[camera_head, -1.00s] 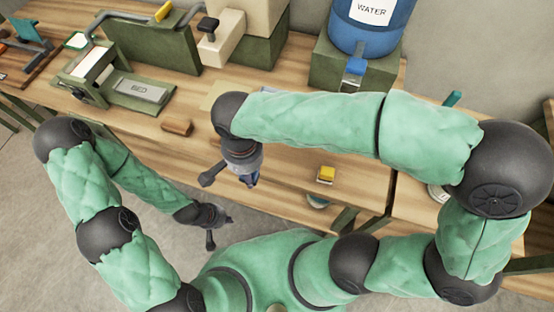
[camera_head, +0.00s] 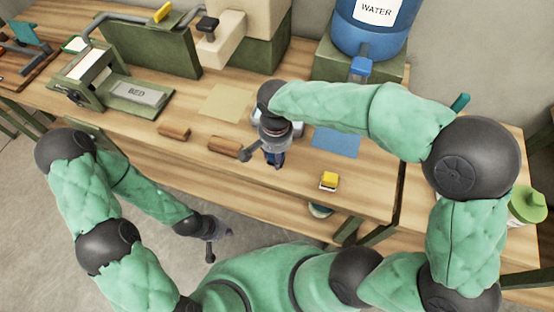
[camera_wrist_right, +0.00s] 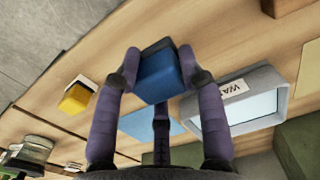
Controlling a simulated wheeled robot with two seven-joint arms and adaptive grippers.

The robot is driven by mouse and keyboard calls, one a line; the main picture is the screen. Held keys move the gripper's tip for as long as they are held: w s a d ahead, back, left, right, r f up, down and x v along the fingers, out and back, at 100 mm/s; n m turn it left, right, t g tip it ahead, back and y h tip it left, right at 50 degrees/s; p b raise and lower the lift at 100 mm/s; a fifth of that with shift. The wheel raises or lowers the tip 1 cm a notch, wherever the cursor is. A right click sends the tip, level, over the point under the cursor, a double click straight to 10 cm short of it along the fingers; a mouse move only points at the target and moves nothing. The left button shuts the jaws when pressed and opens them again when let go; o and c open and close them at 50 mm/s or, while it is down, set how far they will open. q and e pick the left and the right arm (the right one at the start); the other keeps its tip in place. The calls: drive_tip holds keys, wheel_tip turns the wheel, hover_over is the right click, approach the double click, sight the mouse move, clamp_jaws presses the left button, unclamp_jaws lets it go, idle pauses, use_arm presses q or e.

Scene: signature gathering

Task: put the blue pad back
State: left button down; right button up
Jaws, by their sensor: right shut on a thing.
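The blue pad (camera_wrist_right: 158,78) is a small dark blue block. My right gripper (camera_wrist_right: 160,66) is shut on it, with one finger on each side. In the head view the right gripper (camera_head: 275,158) points down over the front part of the table, left of a flat light blue square (camera_head: 336,142). That square also shows in the right wrist view (camera_wrist_right: 140,124), partly behind a finger and the held pad. My left gripper (camera_head: 219,236) hangs low in front of the table, away from the objects; its fingers are too unclear to read.
A yellow block (camera_head: 330,180) on a white base sits near the front edge. Two brown blocks (camera_head: 174,132) (camera_head: 224,146) and a tan square (camera_head: 226,102) lie left. A grey tray labelled WATER (camera_wrist_right: 281,110) is beside the blue square. A blue water jug (camera_head: 370,45) stands behind.

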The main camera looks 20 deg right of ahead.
drive_tip(key=shift+w+d+f, duration=0.1)
drive_tip(key=shift+w+f, duration=0.05)
drive_tip(key=shift+f, duration=0.1)
drive_tip(key=shift+w+d+f+b, duration=0.15)
drive_tip(key=shift+f+b, duration=0.75)
drive_tip(key=shift+f, duration=0.8)
drive_tip(key=shift+f, duration=0.2)
drive_tip(key=o, duration=1)
wheel_tip(320, 180, up, 12)
drive_tip(key=p, duration=0.4)
drive_tip(key=shift+r, duration=0.2)
